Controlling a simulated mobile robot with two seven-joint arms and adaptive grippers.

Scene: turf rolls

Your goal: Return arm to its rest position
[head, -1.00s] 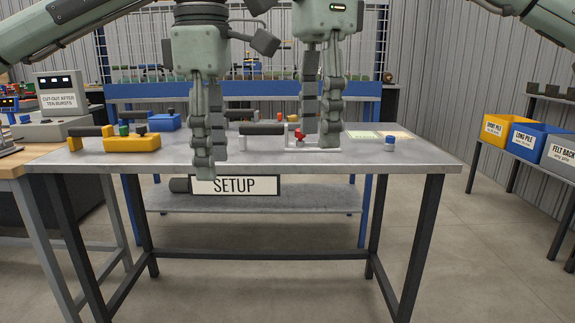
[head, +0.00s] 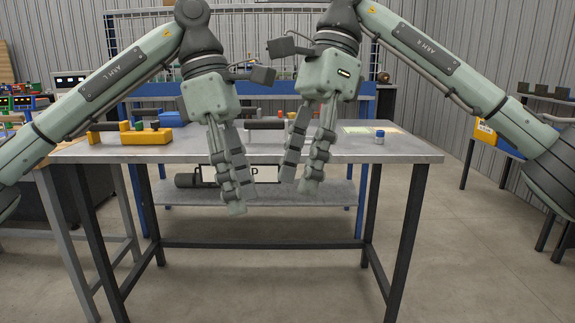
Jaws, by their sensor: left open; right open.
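My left gripper (head: 242,199) is open and empty, its fingers pointing down in front of the table's front edge. My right gripper (head: 298,181) is open and empty, also pointing down in front of that edge, just right of the left one. The two grippers are close together but apart. Both arms are in view: my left arm (head: 115,78) slopes in from the left and my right arm (head: 430,58) from the right. The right gripper hides part of the fixture with the dark roller (head: 265,125) on the table.
A lower shelf and a half-hidden sign (head: 207,173) lie behind the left gripper. Bins (head: 512,142) stand far right.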

